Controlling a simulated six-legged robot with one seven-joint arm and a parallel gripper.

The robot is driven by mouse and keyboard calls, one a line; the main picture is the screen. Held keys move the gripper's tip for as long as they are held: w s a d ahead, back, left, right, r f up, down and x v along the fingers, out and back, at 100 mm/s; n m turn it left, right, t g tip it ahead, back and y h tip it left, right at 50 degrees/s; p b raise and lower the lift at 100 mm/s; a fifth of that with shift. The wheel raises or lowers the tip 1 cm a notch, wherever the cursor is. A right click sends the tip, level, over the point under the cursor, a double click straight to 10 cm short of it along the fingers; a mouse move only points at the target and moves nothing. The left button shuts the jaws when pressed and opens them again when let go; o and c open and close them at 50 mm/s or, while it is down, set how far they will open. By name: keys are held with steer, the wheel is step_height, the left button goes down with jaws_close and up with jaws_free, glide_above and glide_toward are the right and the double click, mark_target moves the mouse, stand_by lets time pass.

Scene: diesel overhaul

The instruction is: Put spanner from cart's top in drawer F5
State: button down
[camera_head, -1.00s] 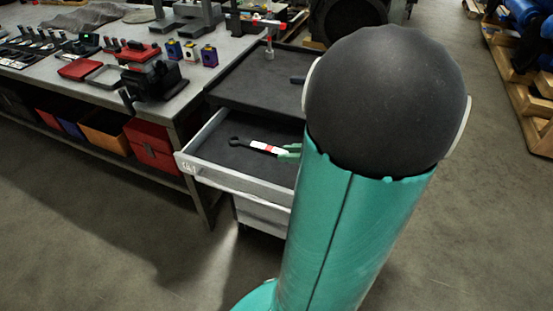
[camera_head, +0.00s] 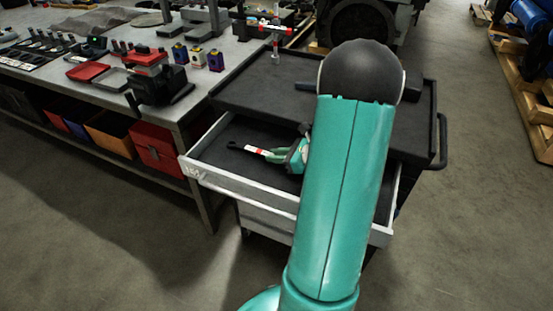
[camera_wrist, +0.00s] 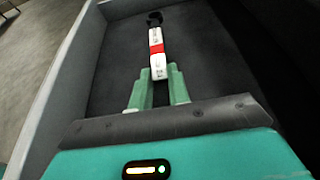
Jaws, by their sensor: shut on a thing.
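The spanner (camera_head: 254,150) has a black open end and a white and red band on its handle. It is over or on the dark floor of the open drawer (camera_head: 240,184); I cannot tell whether it touches. My gripper (camera_head: 277,156) has green fingers shut on the spanner's near end. In the wrist view, the fingers (camera_wrist: 159,72) close around the white handle of the spanner (camera_wrist: 156,42), which points away toward the drawer's far end. The drawer's front label is too blurred to read. My arm hides the drawer's right part.
The cart's dark top (camera_head: 255,92) is above and behind the drawer, with a red-tipped tool on a stand at its back left. A workbench (camera_head: 215,92) with vices and small parts stands close on the left. The floor at left front is clear.

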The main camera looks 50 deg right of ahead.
steer(key=shift+f, duration=0.75)
steer(key=shift+f, duration=0.1)
steer(key=c, duration=1.3)
jaws_free()
steer(key=shift+c, duration=0.2)
